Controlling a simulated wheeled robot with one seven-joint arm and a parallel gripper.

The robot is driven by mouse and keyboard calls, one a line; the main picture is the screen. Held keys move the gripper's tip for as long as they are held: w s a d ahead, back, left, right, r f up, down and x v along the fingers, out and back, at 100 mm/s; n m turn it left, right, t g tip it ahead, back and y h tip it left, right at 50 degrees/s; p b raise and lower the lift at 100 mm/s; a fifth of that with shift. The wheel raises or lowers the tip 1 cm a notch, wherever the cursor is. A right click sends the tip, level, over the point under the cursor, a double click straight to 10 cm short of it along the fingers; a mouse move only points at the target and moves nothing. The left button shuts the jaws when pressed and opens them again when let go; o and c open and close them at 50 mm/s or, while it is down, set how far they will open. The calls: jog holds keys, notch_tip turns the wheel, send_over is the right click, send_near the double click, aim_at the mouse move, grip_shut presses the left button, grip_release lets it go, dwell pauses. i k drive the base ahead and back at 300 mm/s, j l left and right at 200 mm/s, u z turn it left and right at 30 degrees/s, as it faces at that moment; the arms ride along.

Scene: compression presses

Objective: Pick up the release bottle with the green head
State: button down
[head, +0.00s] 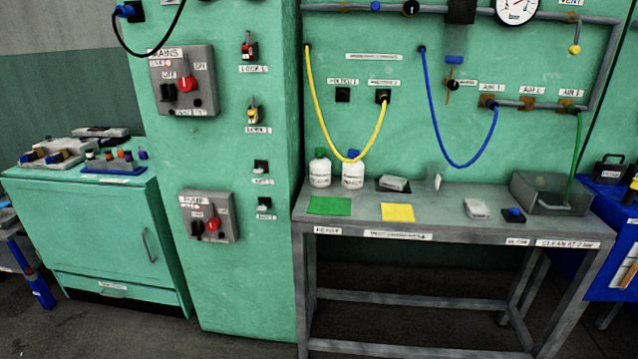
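The release bottle with the green head (320,172) is a white bottle standing upright at the back left of the grey bench (470,228). A similar white bottle with a blue head (353,172) stands close to its right. The yellow hose hangs down in front of the blue head and partly covers it. Both bottles carry small labels that I cannot read well. My gripper is not in view.
A green mat (329,206) and a yellow mat (397,212) lie in front of the bottles. A yellow hose (323,118) loops from the wall panel. A green cabinet (212,270) rises left of the bench. Small grey blocks and an open grey tray (537,203) occupy the right.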

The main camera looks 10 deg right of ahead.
aim_at(320, 169)
jog(key=i+u, duration=0.4)
jog(key=i, duration=0.15)
jog(key=i+l+u, duration=0.4)
jog(key=i, duration=0.15)
jog(key=i+l+u, duration=0.4)
jog(key=i+j, duration=0.1)
